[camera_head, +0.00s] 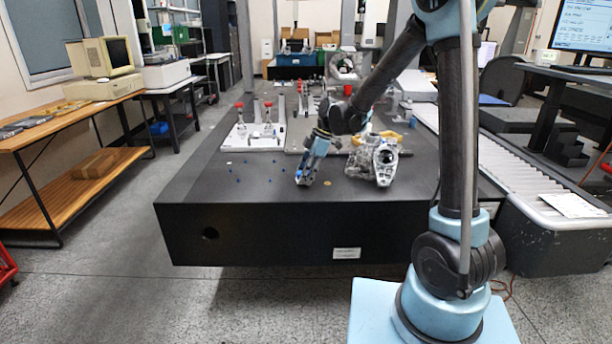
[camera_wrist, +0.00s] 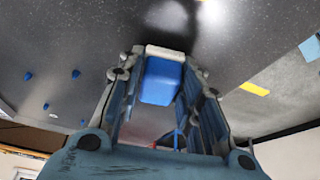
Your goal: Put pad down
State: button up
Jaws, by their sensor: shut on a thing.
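The pad (camera_wrist: 163,80) is a small blue block with a pale grey-white layer along its far edge. In the wrist view it sits between the two fingertips of my gripper (camera_wrist: 165,68), which is shut on it. In the head view my gripper (camera_head: 305,181) points down close over the front part of the black table (camera_head: 250,215), left of a grey metal casting (camera_head: 384,160). The pad is too small there to tell apart from the fingers. I cannot tell whether it touches the table top.
Several small blue pegs or plugs (camera_wrist: 75,74) dot the table top left of my gripper. A white fixture plate (camera_head: 252,137) with red-topped clamps stands farther back. A yellow piece (camera_head: 390,135) lies behind the casting.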

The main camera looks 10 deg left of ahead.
jog(key=shift+s+d+f, duration=0.1)
jog(key=shift+s+f, duration=0.05)
jog(key=shift+f, duration=0.3)
jog(key=o, duration=1.2)
jog(key=shift+s, duration=0.1)
jog(key=shift+w+f, duration=0.25)
jog(key=shift+w, duration=0.05)
jog(key=shift+r, duration=0.15)
